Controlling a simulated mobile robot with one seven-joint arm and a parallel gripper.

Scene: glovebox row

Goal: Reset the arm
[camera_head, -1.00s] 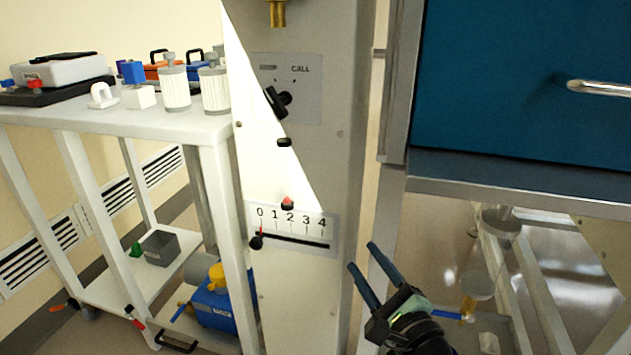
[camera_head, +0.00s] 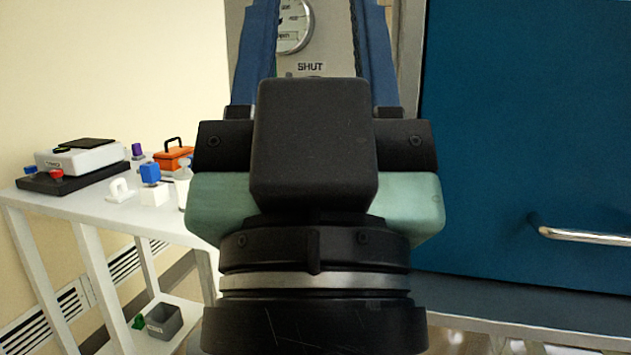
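My gripper (camera_head: 314,60) fills the middle of the head view, close to the camera and pointing up in the picture. Its two blue fingers stand wide apart, with nothing seen between them but the panel behind. The fingertips run out of the top of the frame. A black wrist body and pale green housing show below the fingers. Behind it is a grey post panel (camera_head: 340,45) with a round gauge (camera_head: 294,28) and a SHUT label (camera_head: 311,67). My gripper and wrist hide the lower part of the panel.
A white cart (camera_head: 75,213) stands at left, carrying a scale (camera_head: 85,158), an orange toolbox (camera_head: 174,159) and small blocks. A grey bin (camera_head: 165,321) sits on its lower shelf. At right is a large blue cabinet front (camera_head: 530,120) with a metal handle (camera_head: 585,236).

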